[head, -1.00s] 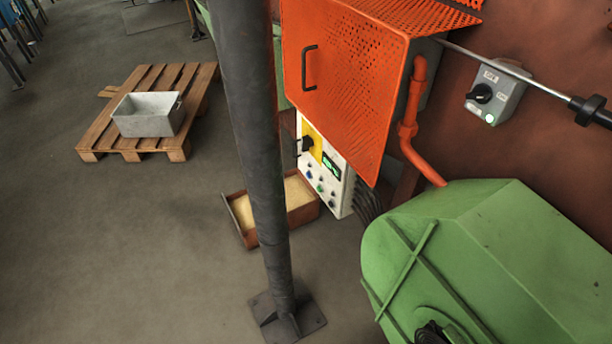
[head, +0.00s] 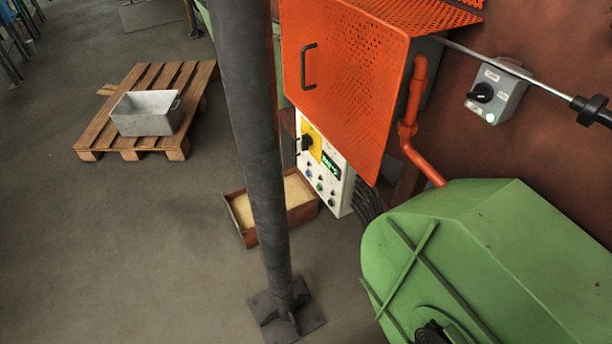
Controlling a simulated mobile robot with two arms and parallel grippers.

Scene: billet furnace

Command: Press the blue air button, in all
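A white control panel (head: 341,200) stands below the orange perforated guard, in the middle of the head view. It has a yellow plate (head: 315,150) with a black rotary switch (head: 306,142) and a lit green display (head: 330,165). Several small buttons sit in its lower part. Neither of my grippers shows in the head view.
A dark post (head: 262,170) stands left of the panel. The orange guard (head: 350,75) overhangs it. A green housing (head: 480,260) fills the lower right. A grey switch box (head: 498,95) is on the brown wall.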

